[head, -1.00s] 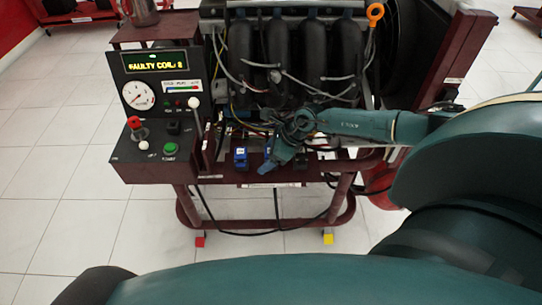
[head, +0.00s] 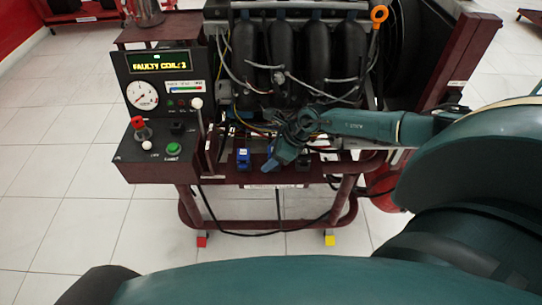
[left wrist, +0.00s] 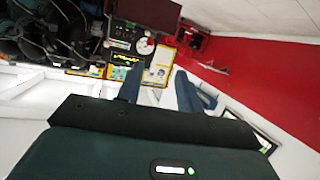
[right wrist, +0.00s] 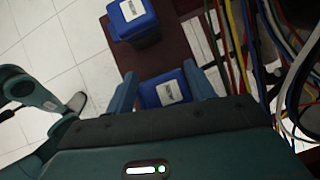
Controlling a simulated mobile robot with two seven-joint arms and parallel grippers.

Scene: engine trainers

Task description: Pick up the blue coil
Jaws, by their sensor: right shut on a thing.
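Two blue coils with white labels sit at the front shelf of the engine trainer. One blue coil (right wrist: 168,90) is between the fingers of my right gripper (right wrist: 160,92), which is shut on it. In the head view, my right gripper (head: 275,160) hides most of this coil. The other blue coil (right wrist: 133,17) stands free beside it; it also shows in the head view (head: 243,159), left of the gripper. My left gripper (left wrist: 160,92) is open and empty in the left wrist view, away from the coils, and outside the head view.
The control box (head: 160,150) with gauge, buttons and a lit faulty-coil display stands left of the coils. The engine (head: 300,55) with hoses and wires rises behind them. A black part (head: 302,165) is right of my gripper. Tiled floor lies in front.

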